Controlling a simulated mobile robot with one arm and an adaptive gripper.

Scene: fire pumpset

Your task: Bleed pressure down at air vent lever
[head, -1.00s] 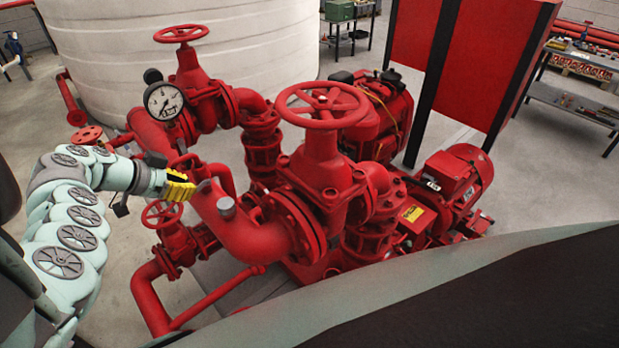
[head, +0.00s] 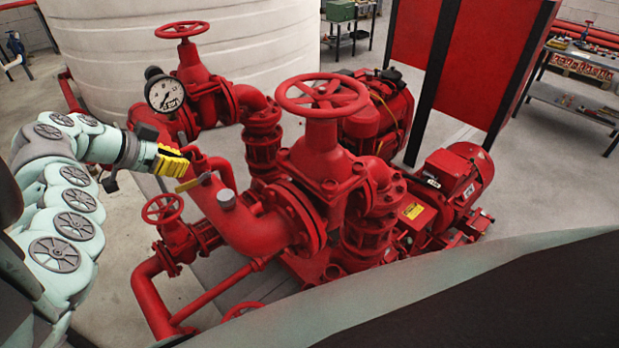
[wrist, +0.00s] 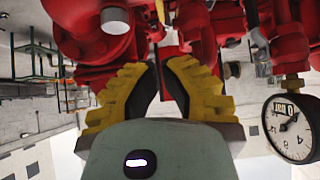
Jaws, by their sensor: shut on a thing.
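My gripper (head: 172,163), with yellow ridged fingers, is at the left end of the large red pipe. The slim brass-coloured air vent lever (head: 195,182) shows just below and right of the fingers, slanting above the pipe. In the wrist view my gripper (wrist: 162,72) has its fingertips drawn close with a narrow gap. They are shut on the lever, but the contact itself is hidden. A pressure gauge (head: 165,95) with a white dial stands behind the gripper. In the wrist view the gauge (wrist: 290,128) is at the right, upside down.
A grey cap (head: 227,199) sits on the pipe close to the lever. Red handwheels stand in front (head: 162,209), right (head: 322,95) and behind (head: 182,30). The electric motor (head: 458,178) is at the right. Open floor lies left of the pipework.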

